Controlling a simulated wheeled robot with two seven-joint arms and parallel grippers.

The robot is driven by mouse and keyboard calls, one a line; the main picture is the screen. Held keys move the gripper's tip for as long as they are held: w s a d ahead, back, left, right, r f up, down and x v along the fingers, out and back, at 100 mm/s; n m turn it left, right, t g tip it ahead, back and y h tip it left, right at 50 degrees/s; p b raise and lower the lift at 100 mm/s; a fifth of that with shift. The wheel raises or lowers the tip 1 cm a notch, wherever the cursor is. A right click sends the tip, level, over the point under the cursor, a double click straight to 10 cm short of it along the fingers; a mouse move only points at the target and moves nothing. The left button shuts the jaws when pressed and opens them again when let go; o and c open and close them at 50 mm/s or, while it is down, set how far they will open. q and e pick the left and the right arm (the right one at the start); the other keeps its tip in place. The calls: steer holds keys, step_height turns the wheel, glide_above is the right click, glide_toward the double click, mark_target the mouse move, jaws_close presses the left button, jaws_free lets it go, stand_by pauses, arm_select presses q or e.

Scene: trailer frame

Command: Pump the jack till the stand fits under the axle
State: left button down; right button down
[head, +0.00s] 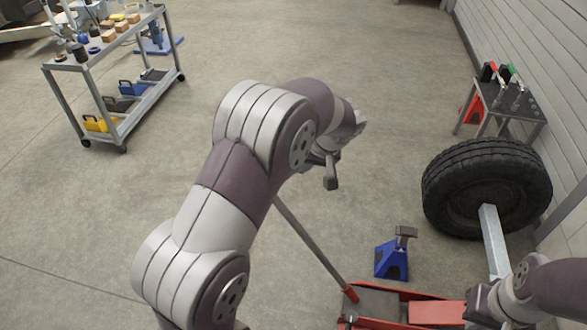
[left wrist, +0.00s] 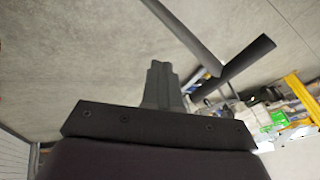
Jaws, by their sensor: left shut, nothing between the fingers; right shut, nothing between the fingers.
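The red floor jack (head: 435,312) lies at the lower right. Its grey handle (head: 308,236) slants up to the left from a red socket, and its upper end is hidden behind my left arm. The blue stand (head: 392,258) is upright on the floor behind the jack, clear of the axle. The grey axle (head: 493,242) runs from the wheel (head: 487,188) toward the jack's right end. My left gripper (head: 331,182) is shut and empty, apart from the visible handle; its fingers also show in the left wrist view (left wrist: 161,82). My right gripper (head: 478,302) is shut beside the jack, partly cut off.
A small metal table (head: 510,98) with tools stands by the right wall, with a red stand (head: 474,109) beneath it. A grey cart (head: 112,45) with boxes stands at upper left. The middle floor is clear.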

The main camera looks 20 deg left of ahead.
arm_select(q)
steer(key=x, duration=0.6)
steer(key=s+a+x, duration=0.1)
steer(key=x, duration=0.2)
steer(key=shift+a+f, duration=0.15)
steer(key=shift+a, duration=0.05)
steer(key=shift+s+a+f, duration=0.3)
steer(key=shift+a, duration=0.3)
